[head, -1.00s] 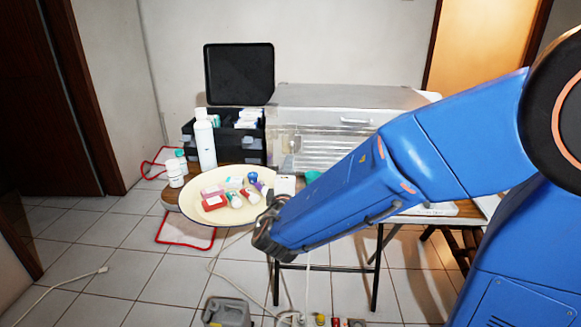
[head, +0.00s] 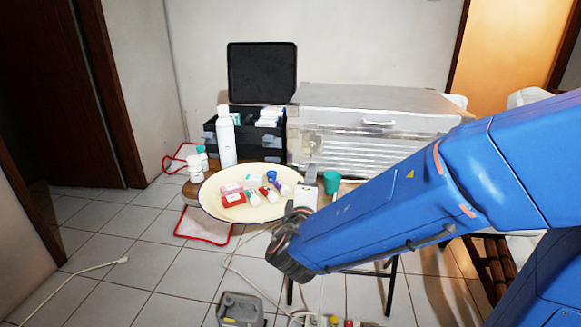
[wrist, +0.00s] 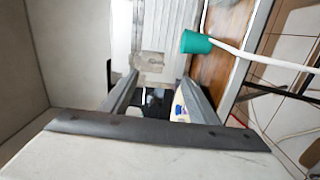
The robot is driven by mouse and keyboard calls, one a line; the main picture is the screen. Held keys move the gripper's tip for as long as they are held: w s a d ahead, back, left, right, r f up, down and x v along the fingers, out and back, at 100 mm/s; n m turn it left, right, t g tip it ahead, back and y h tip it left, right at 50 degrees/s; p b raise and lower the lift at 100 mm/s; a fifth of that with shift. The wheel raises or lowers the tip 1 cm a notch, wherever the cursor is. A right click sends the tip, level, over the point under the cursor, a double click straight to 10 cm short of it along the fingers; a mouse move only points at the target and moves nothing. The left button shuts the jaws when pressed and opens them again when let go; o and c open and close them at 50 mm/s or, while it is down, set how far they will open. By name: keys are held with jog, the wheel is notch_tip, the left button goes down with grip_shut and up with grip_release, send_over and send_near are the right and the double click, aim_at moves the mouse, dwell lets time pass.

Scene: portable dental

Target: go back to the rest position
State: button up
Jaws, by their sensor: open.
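My blue arm reaches in from the right in the head view. Its end is at the right edge of the cream tray, in front of the table. My gripper (wrist: 160,92) shows in the wrist view with its two grey fingers apart and nothing between them. In the head view the gripper is small and its fingers are hard to make out. A teal cup (head: 332,182) stands just right of the gripper; it also shows in the wrist view (wrist: 195,42).
The oval tray (head: 222,212) holds several small bottles and boxes. A white spray bottle (head: 226,140), an open black case (head: 262,72) and a silver metal box (head: 375,100) stand behind. A grey container (head: 240,310) and cables lie on the floor. Floor at left is mostly clear.

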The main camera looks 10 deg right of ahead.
jog(key=s+d+f+m+g+h, duration=0.2)
jog(key=s+d+m+g, duration=0.3)
jog(key=d, duration=0.5)
jog(key=s+d+f+m+g+h, duration=0.1)
jog(key=s+d+f+m+g, duration=0.2)
jog(key=s+d+g, duration=0.35)
jog(key=s+f+m+g+y, duration=0.1)
jog(key=s+f+m+y, duration=0.15)
jog(key=s, duration=0.45)
jog(key=s+f+m+g+y, duration=0.1)
jog(key=s+m+y, duration=0.15)
jog(key=s, duration=0.35)
jog(key=a+y, duration=0.1)
jog(key=s+a+r+t+y, duration=0.1)
jog(key=a+y, duration=0.2)
jog(key=shift+s+r+m+t, duration=0.25)
jog(key=shift+s+r+m, duration=0.05)
jog(key=shift+s+m, duration=0.1)
